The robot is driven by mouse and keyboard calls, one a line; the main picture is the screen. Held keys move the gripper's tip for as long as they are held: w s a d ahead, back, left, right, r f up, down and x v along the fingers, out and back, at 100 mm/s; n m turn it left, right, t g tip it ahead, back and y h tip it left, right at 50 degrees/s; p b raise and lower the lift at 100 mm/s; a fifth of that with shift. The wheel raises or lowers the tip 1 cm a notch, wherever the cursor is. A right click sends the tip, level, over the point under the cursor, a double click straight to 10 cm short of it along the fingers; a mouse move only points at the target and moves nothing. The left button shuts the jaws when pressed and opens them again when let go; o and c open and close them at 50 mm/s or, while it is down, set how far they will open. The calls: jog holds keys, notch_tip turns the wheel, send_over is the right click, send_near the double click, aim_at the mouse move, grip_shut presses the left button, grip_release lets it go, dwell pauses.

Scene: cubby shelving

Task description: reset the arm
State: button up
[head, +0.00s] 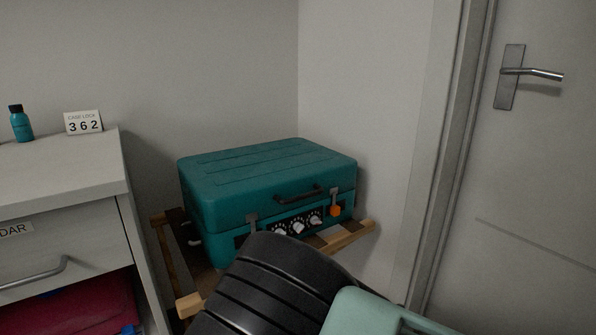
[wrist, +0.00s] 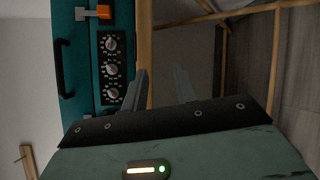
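My gripper (wrist: 160,82) shows in the wrist view, with its two grey fingers apart and nothing between them. In that turned view it is beside the front of the teal case (wrist: 73,55), near its several dials (wrist: 112,68). I cannot tell whether a finger touches the case. In the head view my arm fills the lower middle and hides the gripper fingers and part of the front of the teal case (head: 268,185). The case is shut, with a dark handle (head: 298,194), latches and an orange tag (head: 335,210).
The case rests on a wooden rack (head: 346,237) in the corner. A door (head: 530,170) is at right. Clear wall lies above the case.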

jog(key=s+a+r+m+g+y, duration=0.1)
jog(key=s+a+r+m+g, duration=0.15)
jog(key=s+m+g, duration=0.4)
jog(key=s+a+r+m+g+y, duration=0.1)
jog(key=s+r+m+g, duration=0.4)
jog(key=s, duration=0.3)
jog(key=s+d+r+m+g+h+p, duration=0.1)
jog(key=s+d+r+g, duration=0.2)
jog(key=s+d+r, duration=0.4)
jog(key=s+d+r+m+g+h, duration=0.15)
jog(key=s+d+r, duration=0.3)
jog(key=s, duration=0.55)
notch_tip(320, 180, up, 30)
jog(key=a+p, duration=0.1)
jog(key=p, duration=2.9)
jog(key=shift+w+a+r+g, duration=0.15)
jog(key=shift+w+r+g, duration=0.05)
jog(key=shift+r+g, duration=0.1)
